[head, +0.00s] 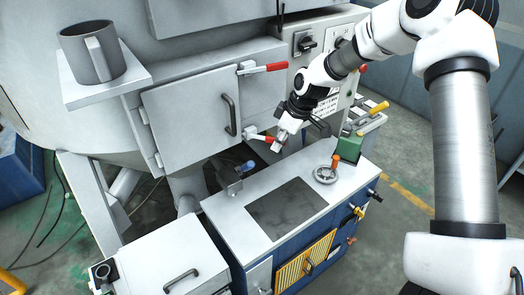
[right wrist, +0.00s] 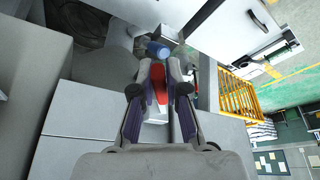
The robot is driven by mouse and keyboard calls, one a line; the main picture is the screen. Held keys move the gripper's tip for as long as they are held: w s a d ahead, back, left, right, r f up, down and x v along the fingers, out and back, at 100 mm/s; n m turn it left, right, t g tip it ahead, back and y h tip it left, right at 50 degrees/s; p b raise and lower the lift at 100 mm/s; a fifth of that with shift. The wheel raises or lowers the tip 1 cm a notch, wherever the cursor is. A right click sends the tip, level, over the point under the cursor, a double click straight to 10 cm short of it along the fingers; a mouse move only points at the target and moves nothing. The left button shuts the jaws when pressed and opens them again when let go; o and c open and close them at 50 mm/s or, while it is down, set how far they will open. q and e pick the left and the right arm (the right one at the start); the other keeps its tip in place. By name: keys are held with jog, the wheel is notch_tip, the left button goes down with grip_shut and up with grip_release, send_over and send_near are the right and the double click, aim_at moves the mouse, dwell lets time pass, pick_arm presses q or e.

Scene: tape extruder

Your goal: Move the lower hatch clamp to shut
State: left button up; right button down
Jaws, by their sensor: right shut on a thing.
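The grey hatch (head: 190,112) with its dark bar handle (head: 229,115) sits closed against the machine body. The lower hatch clamp (head: 256,135) is at the hatch's lower right corner, its red handle partly hidden by my right gripper (head: 279,141). In the right wrist view the red handle (right wrist: 158,82) lies between the two fingers of the right gripper (right wrist: 158,72), which are shut on it. The upper hatch clamp (head: 262,68) has its red handle pointing right, roughly level. My left gripper is not in view.
Below the clamp stands a workbench (head: 225,215) with a handwheel (head: 325,175), a blue-knobbed part (head: 235,175) and a green box (head: 351,147). A control panel (head: 312,45) is right of the hatch. A grey mug (head: 92,52) stands on a shelf at the upper left.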

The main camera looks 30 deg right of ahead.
jog(key=shift+w+d+f+n, duration=0.1)
jog(key=shift+d+f+n, duration=0.1)
jog(key=shift+n, duration=0.1)
jog(key=shift+r, duration=0.15)
jog(key=shift+a, duration=0.1)
jog(key=shift+w+d+n+g+y+b, duration=0.3)
jog(key=shift+w+d+n+b, duration=0.2)
jog(key=shift+n, duration=0.4)
jog(key=shift+w+d+n+g+y+b, duration=0.2)
jog(key=shift+w+d+n+g+b, duration=0.25)
jog(key=shift+n, duration=0.45)
jog(key=shift+a, duration=0.1)
